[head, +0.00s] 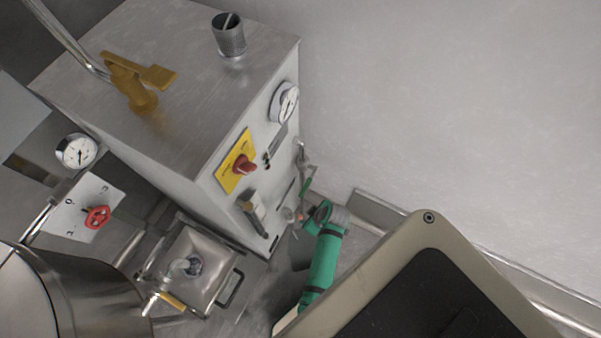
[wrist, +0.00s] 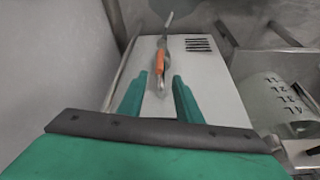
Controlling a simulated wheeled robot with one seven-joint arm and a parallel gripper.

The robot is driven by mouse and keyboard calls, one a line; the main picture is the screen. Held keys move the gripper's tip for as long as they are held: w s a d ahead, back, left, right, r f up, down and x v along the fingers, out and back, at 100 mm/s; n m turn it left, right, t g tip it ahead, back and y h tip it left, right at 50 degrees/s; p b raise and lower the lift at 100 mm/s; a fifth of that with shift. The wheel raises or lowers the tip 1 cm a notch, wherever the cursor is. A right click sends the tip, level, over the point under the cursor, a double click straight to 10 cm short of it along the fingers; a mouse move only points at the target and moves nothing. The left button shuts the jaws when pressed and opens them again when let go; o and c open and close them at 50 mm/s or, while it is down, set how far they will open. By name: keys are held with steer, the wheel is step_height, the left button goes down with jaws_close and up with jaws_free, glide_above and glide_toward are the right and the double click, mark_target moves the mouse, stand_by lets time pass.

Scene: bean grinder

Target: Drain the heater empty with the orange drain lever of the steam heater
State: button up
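The steam heater (head: 165,55) is a steel box at the upper left of the head view, with a pale front panel. Its orange drain lever (wrist: 159,62) shows in the wrist view, on a metal pipe in front of a pale panel. In the head view a small orange spot (head: 299,216) low by the heater's front looks like the same lever. My green gripper (wrist: 160,90) is open, with its two fingers on either side of the lever's near end. I cannot tell whether they touch it. In the head view my arm partly hides the fingers.
The heater front carries a red knob on a yellow plate (head: 229,171) and a gauge (head: 285,103). A container marked in litres (wrist: 272,105) stands right in the wrist view. A steel vessel (head: 80,300) is lower left; a wall (head: 450,100) is right.

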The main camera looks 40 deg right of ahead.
mark_target(301, 218)
steer(key=x, duration=1)
steer(key=shift+d+f, duration=0.1)
steer(key=shift+f, duration=0.3)
steer(key=shift+c, duration=0.4)
jaws_close()
